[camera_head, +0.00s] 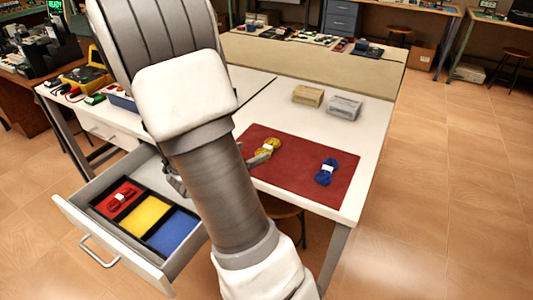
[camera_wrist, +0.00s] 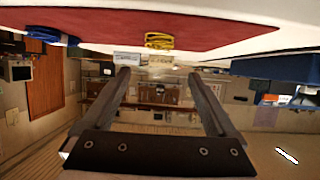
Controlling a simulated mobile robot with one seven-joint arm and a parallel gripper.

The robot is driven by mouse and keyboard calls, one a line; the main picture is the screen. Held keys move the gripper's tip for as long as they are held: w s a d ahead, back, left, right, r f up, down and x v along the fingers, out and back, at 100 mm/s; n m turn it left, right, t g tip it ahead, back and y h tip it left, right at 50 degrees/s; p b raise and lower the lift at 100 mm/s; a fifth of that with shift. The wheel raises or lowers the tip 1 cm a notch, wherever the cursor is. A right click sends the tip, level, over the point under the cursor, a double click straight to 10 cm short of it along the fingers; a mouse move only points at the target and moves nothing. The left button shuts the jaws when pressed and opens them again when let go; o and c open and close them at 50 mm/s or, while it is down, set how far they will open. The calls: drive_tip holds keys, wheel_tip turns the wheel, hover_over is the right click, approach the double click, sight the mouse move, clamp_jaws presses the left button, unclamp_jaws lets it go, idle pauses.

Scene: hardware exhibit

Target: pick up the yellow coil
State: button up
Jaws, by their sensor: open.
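The yellow coil (camera_head: 266,149), with a pale band, lies on the dark red mat (camera_head: 300,150) on the white table. It also shows in the wrist view (camera_wrist: 160,41), beyond the fingertips and centred between them. My gripper (camera_wrist: 158,75) is open, with nothing between its fingers. In the head view my arm hides most of the gripper; one finger shows just beside the coil's left side. I cannot tell whether it touches the coil.
A blue coil (camera_head: 326,172) lies on the mat to the right. An open drawer (camera_head: 88,228) at the left has red, yellow and blue compartments; a red coil (camera_head: 122,198) lies in the red one. A tan box (camera_head: 307,96) and a grey box (camera_head: 344,107) stand behind the mat.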

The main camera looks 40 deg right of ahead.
sight(270, 144)
drive_tip(key=b+x, duration=0.1)
drive_tip(key=x, duration=0.5)
drive_tip(key=b+x, duration=0.2)
drive_tip(key=x, duration=0.3)
drive_tip(key=shift+s+f+b, duration=0.1)
drive_tip(key=shift+b, duration=0.2)
drive_tip(key=c, duration=1.4)
